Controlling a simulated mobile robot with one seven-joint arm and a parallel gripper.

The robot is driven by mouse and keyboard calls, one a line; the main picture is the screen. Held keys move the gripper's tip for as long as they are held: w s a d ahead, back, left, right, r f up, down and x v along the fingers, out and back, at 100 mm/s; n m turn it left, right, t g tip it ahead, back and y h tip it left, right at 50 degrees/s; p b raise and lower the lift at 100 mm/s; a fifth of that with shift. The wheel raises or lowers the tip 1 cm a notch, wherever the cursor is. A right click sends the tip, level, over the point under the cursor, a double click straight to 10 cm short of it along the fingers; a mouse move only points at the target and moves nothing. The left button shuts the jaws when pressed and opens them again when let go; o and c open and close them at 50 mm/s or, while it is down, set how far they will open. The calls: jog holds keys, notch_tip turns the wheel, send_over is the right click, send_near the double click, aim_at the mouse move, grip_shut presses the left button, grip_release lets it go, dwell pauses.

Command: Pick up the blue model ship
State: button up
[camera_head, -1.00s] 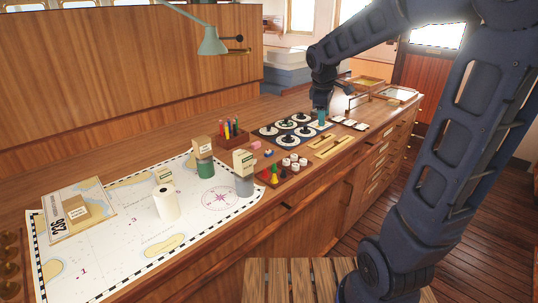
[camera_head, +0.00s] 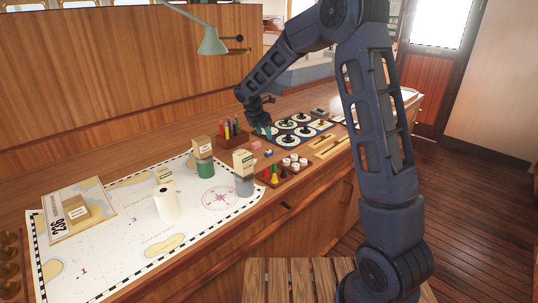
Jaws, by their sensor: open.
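A small blue-and-white item (camera_head: 269,153) lies on the wooden counter, just right of a pink block. It may be the blue model ship, but it is too small to tell for sure. My gripper (camera_head: 264,128) hangs low over the counter, at the left end of the black board with round white discs. It is behind the small blue item and apart from it. Its teal fingertips point down and it is open. I see nothing held in it.
A pink block (camera_head: 256,145), a wooden pen holder (camera_head: 232,138) and a tray of coloured pieces (camera_head: 277,178) stand close by. The disc board (camera_head: 298,132) is to the right. A sea chart (camera_head: 130,240) with tins and a white roll covers the front left.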

aim_at(270, 151)
jog(key=shift+a+x, duration=0.15)
jog(key=shift+x, duration=1.7)
jog(key=shift+a+x, duration=0.2)
jog(key=shift+x, duration=1.65)
jog(key=shift+a+x, duration=0.15)
jog(key=shift+x, duration=1.7)
jog(key=shift+f, duration=0.15)
jog(key=c, duration=1.1)
jog(key=shift+o, duration=0.2)
